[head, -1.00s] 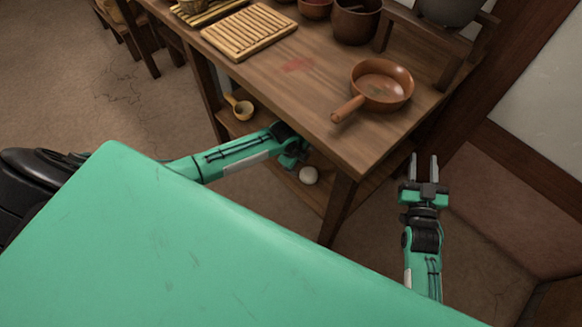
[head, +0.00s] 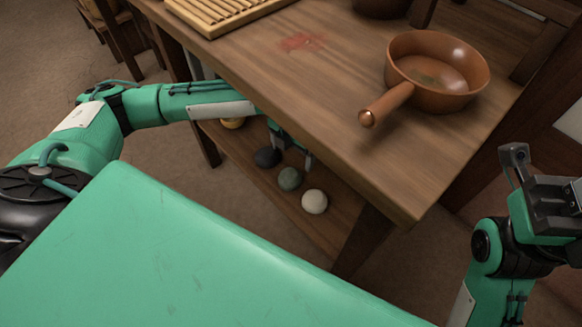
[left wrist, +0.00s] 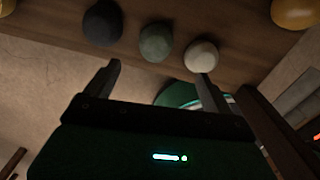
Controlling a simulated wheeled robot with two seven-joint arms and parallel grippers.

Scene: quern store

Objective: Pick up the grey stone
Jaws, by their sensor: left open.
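Three rounded stones lie in a row on the low shelf under the table. The middle one, a grey stone with a greenish tint (head: 290,179), lies between a near-black stone (head: 267,157) and a pale cream stone (head: 314,201). My left gripper (head: 293,152) is open and empty, reaching under the tabletop, which hides part of it. In the left wrist view the grey stone (left wrist: 156,42) shows just beyond the gap between the open fingers (left wrist: 159,70), apart from them. My right gripper (head: 545,168) is open and empty at the right, partly cut off by the frame.
The wooden tabletop (head: 340,95) overhangs the shelf (head: 330,228). A brown pan (head: 450,85) with its handle towards me and a slatted wooden board (head: 225,12) stand on top. A yellow ladle (head: 232,123) lies at the shelf's left, partly behind my arm. A table leg stands right of the stones.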

